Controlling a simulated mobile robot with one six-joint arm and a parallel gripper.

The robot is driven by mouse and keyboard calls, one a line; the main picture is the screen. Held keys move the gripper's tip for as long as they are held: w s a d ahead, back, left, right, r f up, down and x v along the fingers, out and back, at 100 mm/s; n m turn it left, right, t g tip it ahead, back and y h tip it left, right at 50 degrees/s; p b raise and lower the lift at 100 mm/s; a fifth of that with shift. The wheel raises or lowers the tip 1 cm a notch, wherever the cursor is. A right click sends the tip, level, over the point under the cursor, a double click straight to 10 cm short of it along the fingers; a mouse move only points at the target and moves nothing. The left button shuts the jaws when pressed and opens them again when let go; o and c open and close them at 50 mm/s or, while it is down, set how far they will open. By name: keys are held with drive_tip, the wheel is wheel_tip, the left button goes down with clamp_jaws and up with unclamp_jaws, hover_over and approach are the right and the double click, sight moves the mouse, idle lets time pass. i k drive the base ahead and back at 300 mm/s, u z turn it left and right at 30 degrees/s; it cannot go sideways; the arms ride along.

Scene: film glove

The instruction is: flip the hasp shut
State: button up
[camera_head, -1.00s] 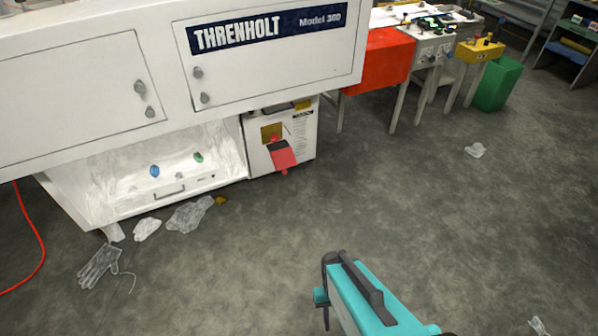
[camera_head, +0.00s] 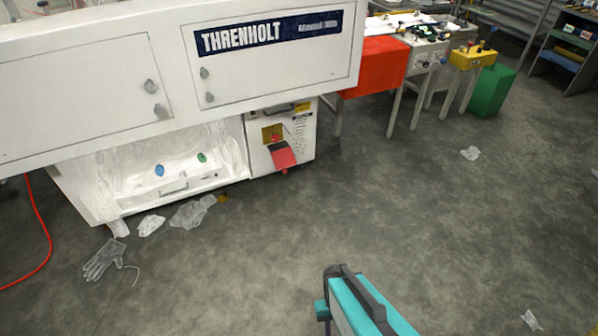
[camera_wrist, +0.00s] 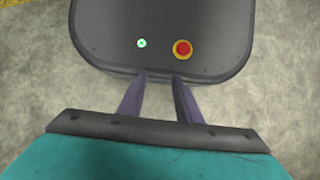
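The hasp appears to be the red flap (camera_head: 284,157) on the front of a white cabinet (camera_head: 302,132) under the Threnholt machine. It slants outward and down below a yellow plate (camera_head: 272,133). Its latch details are too small to make out. My gripper (camera_wrist: 160,84) shows in the wrist view with its two dark fingers apart and nothing between them. It is over my own dark base, far from the hasp. In the head view only my teal arm shows at the bottom; the fingers are not visible there.
Grey floor (camera_head: 330,210) is open between me and the cabinet. A crumpled glove (camera_head: 105,260) and clear film scraps (camera_head: 190,213) lie at the left, near a red hose (camera_head: 45,235). A red box (camera_head: 372,68), yellow stand (camera_head: 472,58) and green bin (camera_head: 493,90) stand at the back right.

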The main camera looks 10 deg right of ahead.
sight(283, 158)
drive_tip(key=z, duration=0.7)
drive_tip(key=k, duration=0.25)
drive_tip(key=u, duration=2.3)
drive_tip(key=i, duration=1.05)
drive_tip(key=z, duration=0.15)
